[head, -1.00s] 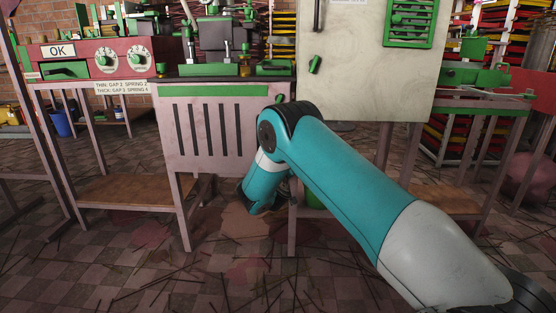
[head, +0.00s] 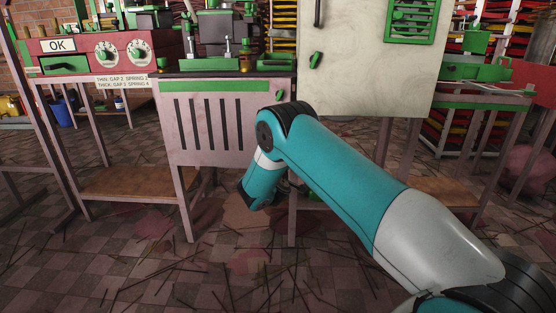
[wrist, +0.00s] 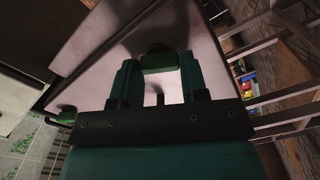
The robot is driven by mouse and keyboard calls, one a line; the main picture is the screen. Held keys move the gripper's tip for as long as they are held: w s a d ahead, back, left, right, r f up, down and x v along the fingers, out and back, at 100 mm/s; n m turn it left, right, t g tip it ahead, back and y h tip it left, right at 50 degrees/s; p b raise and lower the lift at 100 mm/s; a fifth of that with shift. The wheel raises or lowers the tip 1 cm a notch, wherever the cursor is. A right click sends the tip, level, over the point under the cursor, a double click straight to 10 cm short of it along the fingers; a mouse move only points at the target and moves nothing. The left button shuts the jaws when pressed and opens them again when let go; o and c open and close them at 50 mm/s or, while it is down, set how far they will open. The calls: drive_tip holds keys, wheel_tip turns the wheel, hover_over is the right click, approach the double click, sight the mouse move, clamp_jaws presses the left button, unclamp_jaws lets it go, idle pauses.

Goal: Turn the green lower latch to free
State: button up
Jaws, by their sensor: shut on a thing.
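In the wrist view my gripper (wrist: 160,66) is shut on a small green piece (wrist: 158,60) between its fingertips, which I take to be the green lower latch. It sits at a pale pink panel surface (wrist: 108,48). Part of the latch is hidden by the fingers. A second green piece (wrist: 66,116) shows at the left of the wrist view, apart from the fingers. In the head view my gripper and the held latch are hidden behind my teal arm. A small green piece (head: 279,96) shows at the upper right edge of the slotted pink panel (head: 225,125).
A pale cabinet (head: 365,70) with a green handle (head: 316,60) stands close above and right of my arm. A red control box (head: 75,60) marked OK is at left. Table legs and low wooden shelves (head: 135,184) stand around; thin sticks litter the open floor in front.

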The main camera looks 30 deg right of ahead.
drive_tip(key=o, duration=0.9)
drive_tip(key=shift+a, duration=0.1)
drive_tip(key=b+v, duration=1.5)
drive_tip(key=v, duration=0.2)
drive_tip(key=shift+s+a, duration=0.1)
drive_tip(key=shift+s, duration=0.05)
